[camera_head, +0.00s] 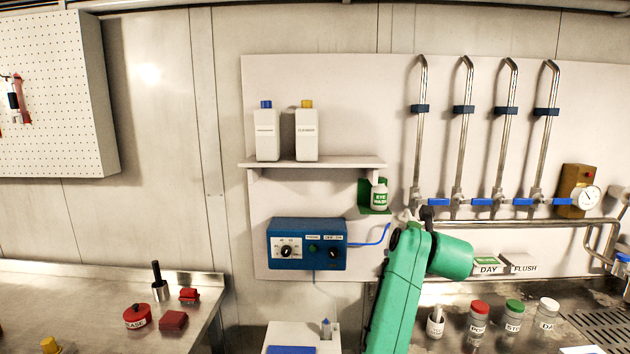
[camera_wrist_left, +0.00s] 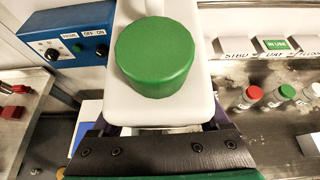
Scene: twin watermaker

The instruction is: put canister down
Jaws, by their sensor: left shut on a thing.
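A white canister with a green cap (camera_wrist_left: 155,57) fills the middle of the left wrist view. My left gripper (camera_wrist_left: 155,135) is shut on it; its dark palm crosses the bottom of that view and the fingers are mostly hidden beside the canister. The canister's underside and what lies beneath it are hidden. In the head view my green arm rises in front of the wall, and neither the held canister nor the gripper shows there. Two similar white canisters, one blue-capped (camera_head: 267,133) and one yellow-capped (camera_head: 306,133), stand upright on the wall shelf (camera_head: 345,162). My right gripper is not in view.
The shelf is bare right of the yellow-capped canister. Below are an eye wash bottle (camera_head: 379,195) and a blue control box (camera_head: 307,244). Red-, green- and white-lidded jars (camera_head: 478,318) stand on the right counter. The left bench (camera_head: 90,295) holds red items and has bare metal between them.

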